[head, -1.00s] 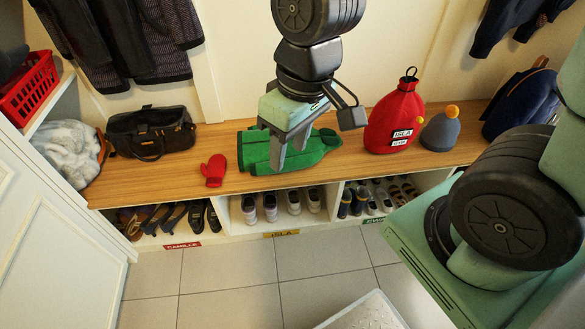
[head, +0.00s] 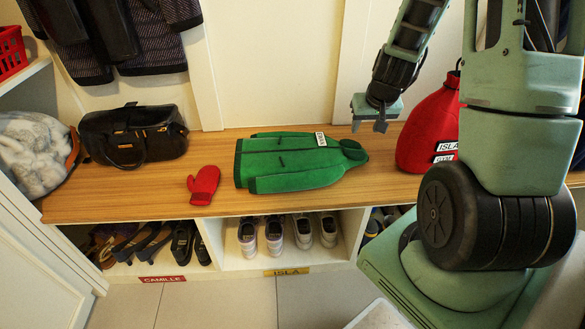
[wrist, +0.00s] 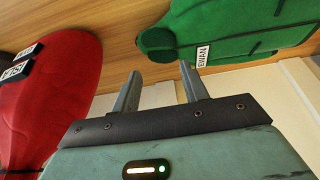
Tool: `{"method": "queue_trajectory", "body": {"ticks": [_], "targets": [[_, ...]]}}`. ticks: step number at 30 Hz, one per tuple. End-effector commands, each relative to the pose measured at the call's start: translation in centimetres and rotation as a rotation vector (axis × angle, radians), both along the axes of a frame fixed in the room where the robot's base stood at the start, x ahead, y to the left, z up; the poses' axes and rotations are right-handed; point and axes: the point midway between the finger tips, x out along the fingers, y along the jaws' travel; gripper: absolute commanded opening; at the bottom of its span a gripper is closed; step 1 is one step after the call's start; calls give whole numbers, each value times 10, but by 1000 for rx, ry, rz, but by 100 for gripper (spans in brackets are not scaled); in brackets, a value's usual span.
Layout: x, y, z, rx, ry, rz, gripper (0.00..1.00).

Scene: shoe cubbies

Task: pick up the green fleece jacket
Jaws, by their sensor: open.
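The green fleece jacket (head: 295,163) lies flat on the wooden bench, its collar end pointing right and a white name tag near its upper edge. In the wrist view the jacket (wrist: 235,28) is at the top right, and its tag reads EWAN. My gripper (head: 381,125) is above the bench, to the right of the jacket's collar and apart from it. In the wrist view my gripper (wrist: 160,82) has its two fingers apart with nothing between them.
A red bag (head: 432,125) labelled ISLA stands right of my gripper. A red mitten (head: 204,185) lies left of the jacket, and a black bag (head: 133,135) sits farther left. Shoes (head: 275,235) fill the cubbies below. Coats (head: 115,35) hang above at the left.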

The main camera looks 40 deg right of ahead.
Motion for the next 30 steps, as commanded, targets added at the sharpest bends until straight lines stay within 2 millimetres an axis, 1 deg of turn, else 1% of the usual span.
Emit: {"method": "queue_trajectory", "body": {"ticks": [1,3,9,12,15,20,22,30], "targets": [[3,-1,-15,5,3,0,44],[8,-4,-29,4,3,-1,44],[22,-12,-67,4,3,1,44],[28,-16,-80,3,2,1,44],[31,-17,-89,3,2,1,44],[34,-19,-94,1,0,3,44],[36,-20,-99,3,1,3,44],[50,-27,-134,3,2,1,44]]}}
